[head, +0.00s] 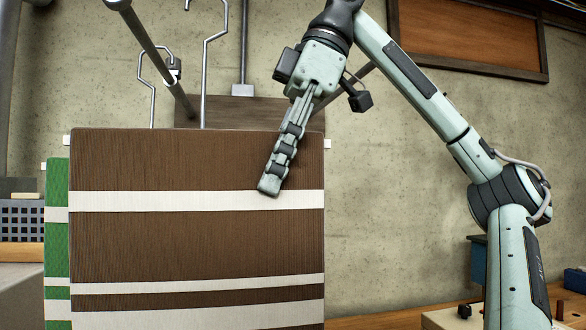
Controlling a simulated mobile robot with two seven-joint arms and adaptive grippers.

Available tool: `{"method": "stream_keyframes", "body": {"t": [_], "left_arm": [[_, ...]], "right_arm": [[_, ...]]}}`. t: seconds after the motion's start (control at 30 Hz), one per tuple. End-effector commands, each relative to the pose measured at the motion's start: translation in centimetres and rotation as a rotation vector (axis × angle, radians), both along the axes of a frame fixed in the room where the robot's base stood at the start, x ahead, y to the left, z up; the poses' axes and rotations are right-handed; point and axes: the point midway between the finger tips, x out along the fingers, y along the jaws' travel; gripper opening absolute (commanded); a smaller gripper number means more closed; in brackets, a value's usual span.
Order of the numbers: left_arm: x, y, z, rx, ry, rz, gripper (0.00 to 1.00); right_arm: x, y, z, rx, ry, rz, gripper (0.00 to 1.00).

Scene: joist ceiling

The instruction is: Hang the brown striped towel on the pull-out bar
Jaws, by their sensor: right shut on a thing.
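The brown striped towel (170,245), brown with white bands, hangs flat and upright in the middle left of the head view. Small white ends (327,143) stick out at both sides near its top edge. My right gripper (268,188) points down in front of the towel's right part, its fingers closed together on the towel; the exact grip is hidden behind the fingers. A grey metal bar (152,45) with a dark rounded end slants above and behind the towel, probably the pull-out bar. My left gripper is out of view.
A green and white striped towel (57,235) hangs behind the brown one at the left. Bent metal hooks (205,75) hang above. A blue-grey grid crate (22,218) stands at the far left. A wooden bench (375,322) runs along the bottom right.

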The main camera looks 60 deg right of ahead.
Motion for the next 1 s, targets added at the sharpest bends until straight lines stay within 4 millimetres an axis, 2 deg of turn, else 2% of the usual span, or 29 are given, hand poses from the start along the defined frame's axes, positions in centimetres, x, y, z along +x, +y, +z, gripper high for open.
{"method": "stream_keyframes", "body": {"t": [0.53, 1.0], "left_arm": [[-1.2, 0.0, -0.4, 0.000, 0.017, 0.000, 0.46], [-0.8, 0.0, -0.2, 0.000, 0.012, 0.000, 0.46]], "right_arm": [[3.4, 2.9, 0.0, 0.000, 0.000, -0.001, 0.00], [6.2, 5.3, 0.0, 0.001, -0.001, 0.000, 0.00]]}}
